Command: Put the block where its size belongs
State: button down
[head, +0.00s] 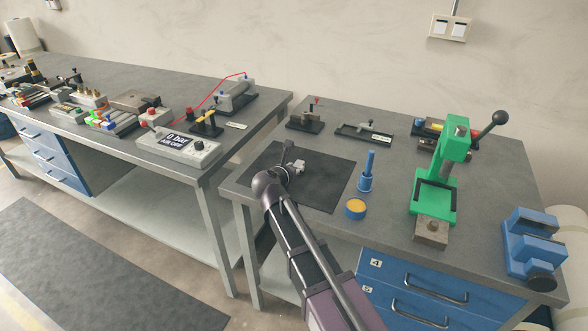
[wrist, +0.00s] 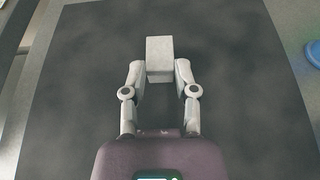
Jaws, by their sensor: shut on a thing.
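A small light grey block (wrist: 159,55) is between the two fingers of my gripper (wrist: 160,72) in the wrist view. The gripper is shut on it, with the block's far end sticking out past the fingertips. In the head view my gripper (head: 292,168) is over the black mat (head: 325,185) on the right bench; the block is too small there to tell apart from the fingers. The blue drawers under this bench carry labels 4 (head: 376,263) and 5 (head: 367,289), and both look shut.
A blue oiler (head: 367,175) and a round tin with a yellow top (head: 355,209) stand right of the mat. A green press (head: 437,182) and a blue vise (head: 533,248) are further right. Small fixtures line the back. The left bench holds a pressure box (head: 178,149).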

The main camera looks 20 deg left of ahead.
jog(key=shift+f, duration=0.15)
jog(key=shift+c, duration=2)
grip_release()
jog(key=shift+r, duration=0.25)
jog(key=p+v, duration=0.4)
jog(key=v, duration=0.8)
jog(key=shift+p, duration=0.35)
jog(key=shift+f, duration=0.1)
